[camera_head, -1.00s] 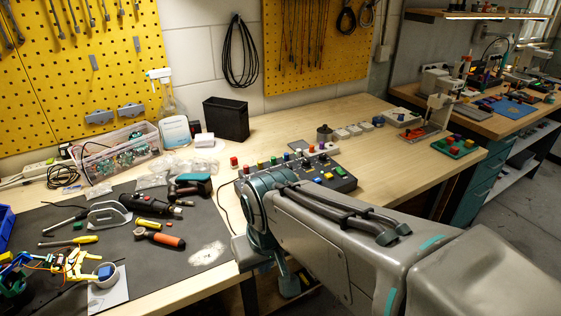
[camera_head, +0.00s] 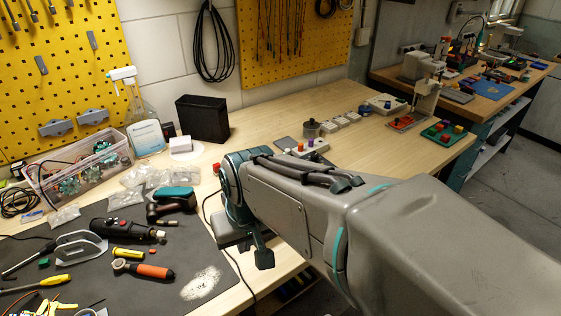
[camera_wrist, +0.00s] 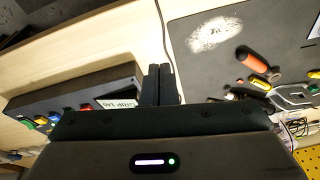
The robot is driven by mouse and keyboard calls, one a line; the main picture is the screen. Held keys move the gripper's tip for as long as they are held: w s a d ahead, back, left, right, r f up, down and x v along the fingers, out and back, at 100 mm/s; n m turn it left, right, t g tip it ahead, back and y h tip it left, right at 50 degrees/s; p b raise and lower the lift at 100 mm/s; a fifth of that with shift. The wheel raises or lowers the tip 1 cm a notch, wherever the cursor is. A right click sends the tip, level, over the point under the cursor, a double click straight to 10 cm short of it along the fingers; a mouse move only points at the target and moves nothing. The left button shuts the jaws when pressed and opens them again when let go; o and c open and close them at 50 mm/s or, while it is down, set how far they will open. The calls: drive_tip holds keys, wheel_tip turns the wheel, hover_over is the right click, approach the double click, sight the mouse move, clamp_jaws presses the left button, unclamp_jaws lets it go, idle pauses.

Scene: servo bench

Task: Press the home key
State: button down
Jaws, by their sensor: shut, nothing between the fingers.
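A dark control box (camera_wrist: 75,92) lies at the left of the wrist view, seen at a slant. A white label (camera_wrist: 117,103) and several coloured buttons show along its edge, including a red one (camera_wrist: 85,108) and a yellow one (camera_wrist: 41,121). I cannot tell which is the home key; part of the box is hidden behind my gripper's body. My gripper (camera_wrist: 159,70) is shut and empty, its fingers just right of the box in the picture. Whether they touch it is unclear. In the head view my arm covers most of the box.
A black bin (camera_head: 203,119) stands at the back. A small pot (camera_head: 312,129) and white blocks sit beyond my arm. The bench's right part (camera_head: 390,150) has free room.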

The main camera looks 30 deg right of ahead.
drive_tip(key=w+d+r+m+t+y+p, duration=0.2)
drive_tip(key=w+d+r+m+p, duration=0.1)
drive_tip(key=w+d+m+p, duration=0.4)
drive_tip(key=w+d+r+m+t+y+p, duration=0.1)
drive_tip(key=w+d+r+m+y+p, duration=0.25)
drive_tip(key=d+m, duration=0.55)
drive_tip(key=d+m+t+h+p, duration=0.3)
drive_tip(key=d+m, duration=0.3)
drive_tip(key=d, duration=0.4)
drive_tip(key=shift+w+d+f+m, duration=0.3)
drive_tip(key=shift+w+f, duration=0.05)
drive_tip(key=shift+w, duration=0.1)
wheel_tip(320, 180, down, 8)
drive_tip(key=b, duration=0.6)
drive_tip(key=shift+r, duration=0.2)
drive_tip(key=shift+f+b, duration=0.6)
drive_tip(key=shift+b, duration=0.15)
drive_tip(key=shift+f, duration=0.15)
drive_tip(key=shift+f+b, duration=0.3)
drive_tip(key=shift+b, duration=0.3)
